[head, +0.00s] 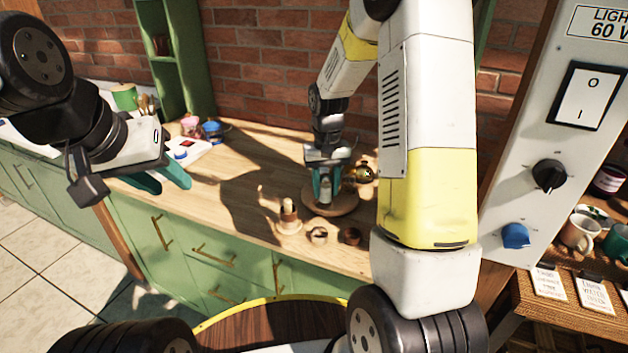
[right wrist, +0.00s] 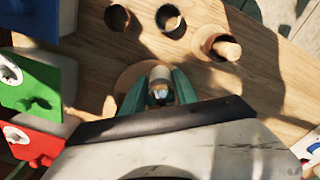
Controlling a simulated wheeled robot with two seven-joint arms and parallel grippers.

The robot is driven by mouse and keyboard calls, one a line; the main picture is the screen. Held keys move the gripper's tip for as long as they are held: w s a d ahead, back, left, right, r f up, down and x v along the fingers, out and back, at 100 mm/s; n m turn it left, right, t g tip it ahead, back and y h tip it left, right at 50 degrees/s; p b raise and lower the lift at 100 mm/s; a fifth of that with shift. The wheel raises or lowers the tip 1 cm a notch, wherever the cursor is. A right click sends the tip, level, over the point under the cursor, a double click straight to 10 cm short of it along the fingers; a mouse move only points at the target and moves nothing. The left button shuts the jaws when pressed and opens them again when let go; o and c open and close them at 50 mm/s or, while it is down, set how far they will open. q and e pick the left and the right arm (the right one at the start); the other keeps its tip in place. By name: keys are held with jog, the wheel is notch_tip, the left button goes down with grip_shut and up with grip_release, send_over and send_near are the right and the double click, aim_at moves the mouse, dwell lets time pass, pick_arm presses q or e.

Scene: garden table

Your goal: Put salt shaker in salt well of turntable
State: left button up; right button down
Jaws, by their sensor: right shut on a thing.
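My right gripper (head: 328,182) is low over a round wooden disc (head: 343,205), which looks like the turntable. Its teal fingers are shut on a small pale shaker with a metallic end, taken as the salt shaker (right wrist: 160,76). The shaker is over the disc in the right wrist view; I cannot tell whether it touches it or sits in a well. Part of the disc (right wrist: 125,80) is hidden by the fingers and shaker. My left gripper (head: 163,181) is open and empty, above the counter's left part.
Two small round holders (head: 318,236) (head: 350,237) and a holder with a wooden peg (head: 288,216) stand near the counter's front edge. A brass-coloured object (head: 364,173) is close right of my right gripper. A switch panel (head: 560,130) stands at the right.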

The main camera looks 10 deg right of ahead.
jog(key=shift+w+d+f, duration=0.1)
jog(key=shift+w+f, duration=0.1)
jog(key=shift+w, duration=1.05)
jog(key=shift+f, duration=1.65)
jog(key=shift+f, duration=0.1)
jog(key=c, duration=0.9)
grip_release()
jog(key=shift+c, duration=0.2)
